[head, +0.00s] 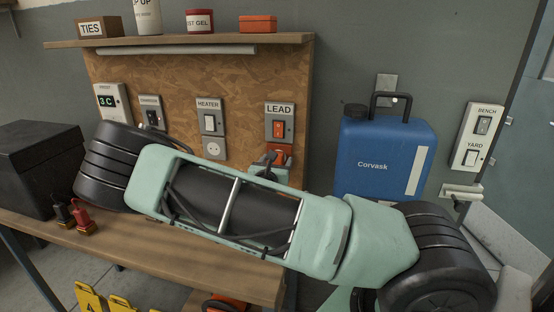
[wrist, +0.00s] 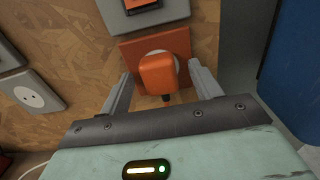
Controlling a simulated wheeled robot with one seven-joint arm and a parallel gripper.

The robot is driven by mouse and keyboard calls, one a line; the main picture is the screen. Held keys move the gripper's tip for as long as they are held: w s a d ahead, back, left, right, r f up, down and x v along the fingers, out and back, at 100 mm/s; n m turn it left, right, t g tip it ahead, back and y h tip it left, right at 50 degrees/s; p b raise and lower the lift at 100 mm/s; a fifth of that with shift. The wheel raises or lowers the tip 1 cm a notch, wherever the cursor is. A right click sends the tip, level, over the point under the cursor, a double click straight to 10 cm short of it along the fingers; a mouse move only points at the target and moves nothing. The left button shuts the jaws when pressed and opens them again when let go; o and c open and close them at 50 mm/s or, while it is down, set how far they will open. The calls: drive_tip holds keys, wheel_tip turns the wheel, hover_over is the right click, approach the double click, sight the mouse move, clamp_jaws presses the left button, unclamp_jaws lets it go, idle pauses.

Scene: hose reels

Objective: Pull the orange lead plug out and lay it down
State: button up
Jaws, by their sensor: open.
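The orange lead plug (wrist: 158,73) sits in its orange socket plate (wrist: 181,43) on the chipboard panel, with a short dark cable end below it. My gripper (wrist: 160,85) is open in the wrist view, one finger on each side of the plug, with gaps visible on both sides. In the head view my gripper (head: 268,166) is at the panel just below the LEAD switch (head: 279,127), and it hides most of the plug. A strip of the orange socket plate (head: 283,150) shows above it.
A workbench (head: 220,262) runs below my arm, with a black case (head: 38,165) and red and black clamps (head: 82,222) at left. A blue Corvask canister (head: 383,158) stands close right of the panel. A shelf (head: 180,40) is above. Bare bench shows in front.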

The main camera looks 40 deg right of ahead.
drive_tip(key=shift+p, duration=0.4)
idle(0.5)
clamp_jaws()
drive_tip(key=p+v, duration=0.1)
drive_tip(key=v, duration=0.5)
drive_tip(key=shift+p, duration=0.4)
idle(0.6)
idle(0.7)
drive_tip(key=s+a+f+n+t+y, duration=0.1)
drive_tip(key=a+f+n+t+y, duration=0.3)
drive_tip(key=a+f+n+y, duration=0.1)
drive_tip(key=a+f+n+t+y+b, duration=0.1)
drive_tip(key=a+f+n+t+y, duration=0.4)
drive_tip(key=a+y, duration=0.5)
drive_tip(key=a+n, duration=0.2)
drive_tip(key=shift+s+a+f+y, duration=0.2)
drive_tip(key=shift+s+a+y, duration=0.1)
drive_tip(key=shift+s, duration=0.05)
